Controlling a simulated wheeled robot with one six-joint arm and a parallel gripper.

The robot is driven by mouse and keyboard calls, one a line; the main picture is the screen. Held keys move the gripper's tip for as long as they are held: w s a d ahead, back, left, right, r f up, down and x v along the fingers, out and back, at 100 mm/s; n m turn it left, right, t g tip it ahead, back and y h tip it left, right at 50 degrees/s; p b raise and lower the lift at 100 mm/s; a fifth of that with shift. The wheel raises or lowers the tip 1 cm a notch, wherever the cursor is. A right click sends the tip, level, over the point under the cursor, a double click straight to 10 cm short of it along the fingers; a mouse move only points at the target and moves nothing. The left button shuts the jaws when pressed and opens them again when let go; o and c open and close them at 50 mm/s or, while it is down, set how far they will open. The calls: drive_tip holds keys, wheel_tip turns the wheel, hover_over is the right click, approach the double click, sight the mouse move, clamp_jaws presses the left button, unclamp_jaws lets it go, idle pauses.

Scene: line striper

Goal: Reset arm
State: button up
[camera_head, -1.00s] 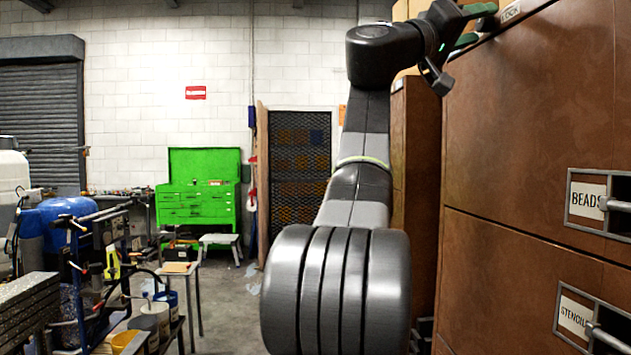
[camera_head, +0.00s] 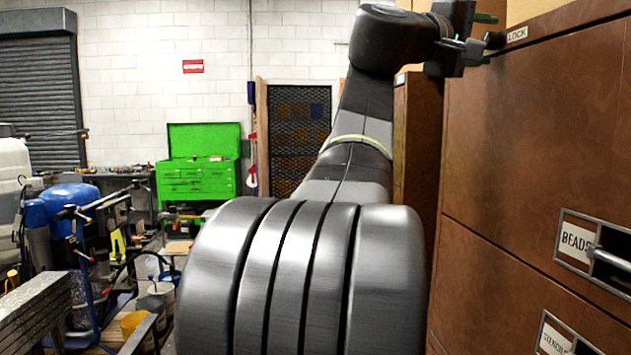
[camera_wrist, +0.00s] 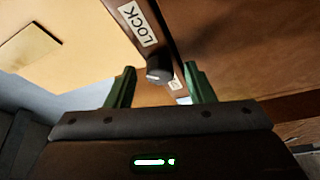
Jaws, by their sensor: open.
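My gripper (camera_head: 484,38) is at the upper right in the head view, beside the top edge of the brown cabinet (camera_head: 530,110). Its two green fingers also show in the wrist view (camera_wrist: 160,88), spread apart. A dark round lock knob (camera_wrist: 159,70) sits just beyond the fingertips, in line with the gap between them. In the head view the knob (camera_head: 494,40) is close to the fingertips. Whether a finger touches it I cannot tell. A white LOCK label (camera_wrist: 138,23) is on the cabinet beside the knob.
The cabinet front carries a BEADS drawer handle (camera_head: 597,250) and a lower stencils label (camera_head: 555,340). A green tool chest (camera_head: 197,182) stands at the back wall. Clutter with a blue tank (camera_head: 70,200) fills the left. A mesh door (camera_head: 298,130) is behind my arm.

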drive_tip(key=shift+r+n+y+p, duration=0.3)
drive_tip(key=shift+n+y+p, duration=0.1)
drive_tip(key=shift+n+p, duration=0.85)
drive_tip(key=shift+p, duration=0.35)
drive_tip(key=shift+f+n, duration=0.2)
drive_tip(key=shift+n, duration=0.05)
drive_tip(key=shift+f, duration=0.1)
